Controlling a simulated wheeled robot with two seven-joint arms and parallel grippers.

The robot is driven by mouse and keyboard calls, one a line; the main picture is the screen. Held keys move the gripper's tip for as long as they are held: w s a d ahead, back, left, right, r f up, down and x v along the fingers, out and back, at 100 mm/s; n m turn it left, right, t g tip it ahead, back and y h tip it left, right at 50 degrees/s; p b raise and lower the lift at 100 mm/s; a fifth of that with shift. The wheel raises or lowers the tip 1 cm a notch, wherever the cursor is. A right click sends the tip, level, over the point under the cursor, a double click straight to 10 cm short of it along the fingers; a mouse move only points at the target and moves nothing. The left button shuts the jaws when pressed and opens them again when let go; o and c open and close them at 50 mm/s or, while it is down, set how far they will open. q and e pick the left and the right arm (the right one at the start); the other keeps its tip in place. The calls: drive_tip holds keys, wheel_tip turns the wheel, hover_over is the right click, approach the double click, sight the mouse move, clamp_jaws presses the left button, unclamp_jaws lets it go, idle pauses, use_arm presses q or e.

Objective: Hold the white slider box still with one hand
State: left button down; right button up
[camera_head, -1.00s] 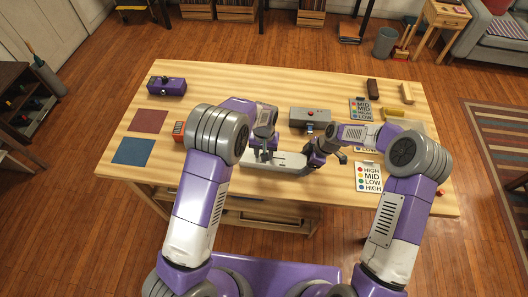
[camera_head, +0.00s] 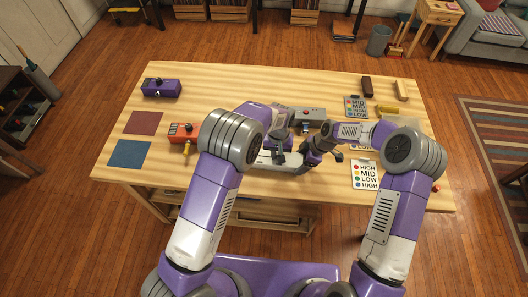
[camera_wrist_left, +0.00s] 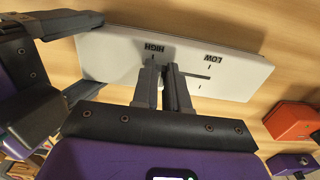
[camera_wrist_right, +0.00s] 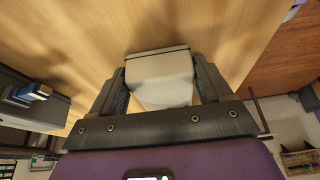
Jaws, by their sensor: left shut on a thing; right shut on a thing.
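The white slider box (camera_head: 262,167) lies near the table's front middle, partly hidden by my arms. The left wrist view shows the box (camera_wrist_left: 110,55) with HIGH and LOW labels and a slot. My left gripper (camera_wrist_left: 164,70) is shut at the slot, by the HIGH label; the slider knob is hidden between its fingers. My right gripper (camera_wrist_right: 160,80) is shut on the box's right end, one finger on each side, as the box (camera_wrist_right: 160,68) shows in the right wrist view.
An orange box (camera_head: 182,130) stands left of my left arm, a purple box (camera_head: 161,88) at the back left. A grey box (camera_head: 308,115) is behind my grippers. A printed card (camera_head: 366,175) lies to the right. Red (camera_head: 144,123) and blue mats (camera_head: 130,154) lie left.

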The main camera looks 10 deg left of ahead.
use_arm(q)
drive_tip(key=shift+d, duration=0.75)
use_arm(e)
drive_tip(key=shift+a, duration=0.1)
use_arm(q)
drive_tip(key=c, duration=1.1)
unclamp_jaws()
drive_tip(key=shift+a, duration=0.1)
wheel_tip(320, 180, up, 12)
drive_tip(key=shift+r, duration=0.1)
use_arm(e)
drive_tip(key=o, duration=1.1)
drive_tip(key=v, duration=1.2)
